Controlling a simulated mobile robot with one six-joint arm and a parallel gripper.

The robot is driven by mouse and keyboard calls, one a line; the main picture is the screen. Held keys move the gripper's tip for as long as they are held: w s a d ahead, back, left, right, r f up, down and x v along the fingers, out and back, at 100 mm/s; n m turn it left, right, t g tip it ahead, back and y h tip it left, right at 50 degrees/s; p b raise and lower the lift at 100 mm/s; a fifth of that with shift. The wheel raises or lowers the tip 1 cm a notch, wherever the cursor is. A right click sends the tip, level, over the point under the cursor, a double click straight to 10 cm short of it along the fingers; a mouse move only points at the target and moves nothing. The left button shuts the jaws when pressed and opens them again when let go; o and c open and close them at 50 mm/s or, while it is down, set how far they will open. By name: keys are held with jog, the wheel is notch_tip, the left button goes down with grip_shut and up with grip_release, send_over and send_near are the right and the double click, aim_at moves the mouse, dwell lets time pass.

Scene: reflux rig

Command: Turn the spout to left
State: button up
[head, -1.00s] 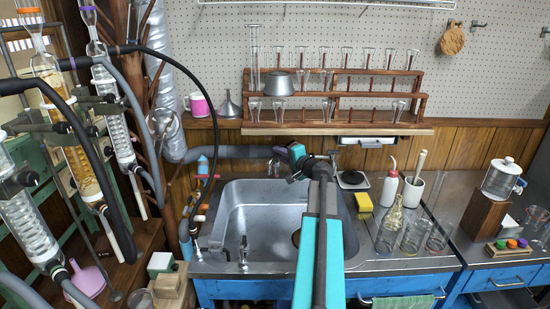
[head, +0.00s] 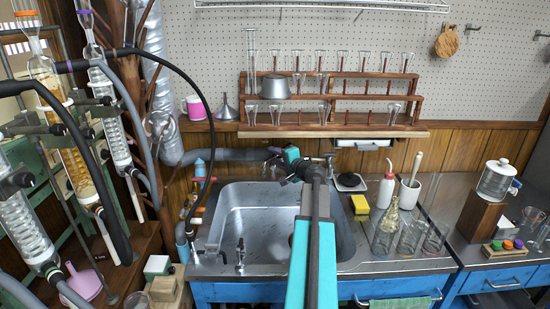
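The sink (head: 225,225) is a steel basin set in the counter. A dark metal tap spout (head: 270,163) shows in part at the sink's back edge, left of my wrist. My arm, teal and dark grey, reaches from the bottom middle over the basin to the back of the sink. My gripper (head: 277,151) is at the back edge, close to the spout. The fingers are small and dark there, so I cannot tell whether they touch the spout or how far apart they are. My arm hides part of the basin and back ledge.
A wooden rack (head: 335,103) of glassware hangs above the sink. A wash bottle (head: 386,187), yellow sponge (head: 360,204) and several glass vessels stand on the right counter. Glass condensers (head: 72,160) with hoses crowd the left side. Small valves stand at the sink's left corner.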

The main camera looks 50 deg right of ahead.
jog(key=b+v, duration=0.1)
jog(key=v, duration=1.2)
jog(key=shift+s+b, duration=0.3)
jog(key=shift+s, duration=0.1)
jog(key=shift+a, duration=0.15)
